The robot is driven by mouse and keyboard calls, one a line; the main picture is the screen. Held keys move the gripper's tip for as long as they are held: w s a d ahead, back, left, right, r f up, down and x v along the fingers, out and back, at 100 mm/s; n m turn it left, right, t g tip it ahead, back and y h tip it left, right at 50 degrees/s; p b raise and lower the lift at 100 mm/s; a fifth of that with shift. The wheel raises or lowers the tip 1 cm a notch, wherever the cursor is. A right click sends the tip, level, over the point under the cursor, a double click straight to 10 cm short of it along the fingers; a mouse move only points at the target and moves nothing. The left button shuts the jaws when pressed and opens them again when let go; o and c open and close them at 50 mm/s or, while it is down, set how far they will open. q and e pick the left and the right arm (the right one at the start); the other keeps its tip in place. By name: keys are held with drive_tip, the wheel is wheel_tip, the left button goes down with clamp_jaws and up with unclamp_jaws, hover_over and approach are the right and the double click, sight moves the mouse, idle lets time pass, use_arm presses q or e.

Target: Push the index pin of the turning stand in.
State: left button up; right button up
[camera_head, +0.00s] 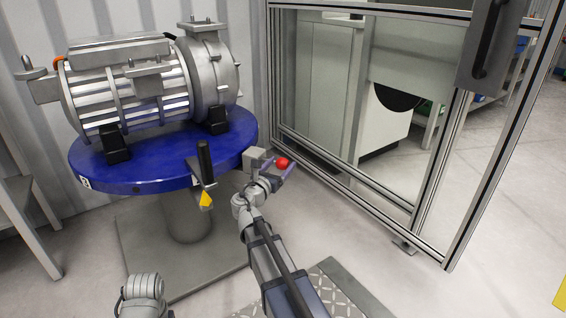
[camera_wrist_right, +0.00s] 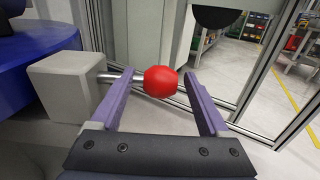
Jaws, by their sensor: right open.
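The index pin's red knob (camera_head: 282,162) is at the right edge of the turning stand's blue round table (camera_head: 130,185). In the right wrist view the red knob (camera_wrist_right: 161,81) sits on a bare metal shaft (camera_wrist_right: 120,77) that comes out of a grey block (camera_wrist_right: 65,88). A length of shaft shows between block and knob. My right gripper (camera_head: 279,172) is open at the knob. Its two purple fingers stand apart, with the knob between and slightly beyond them; I cannot tell whether either touches it. My left gripper is not in view.
A large ribbed metal drive unit (camera_head: 130,90) is mounted on the blue table. A black-handled lever (camera_head: 204,165) with a yellow tip hangs at its front edge. A framed glass guard (camera_head: 350,120) stands close on the right. The floor at front right is clear.

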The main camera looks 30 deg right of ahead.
drive_tip(key=shift+x, duration=1.1)
clamp_jaws()
idle(0.7)
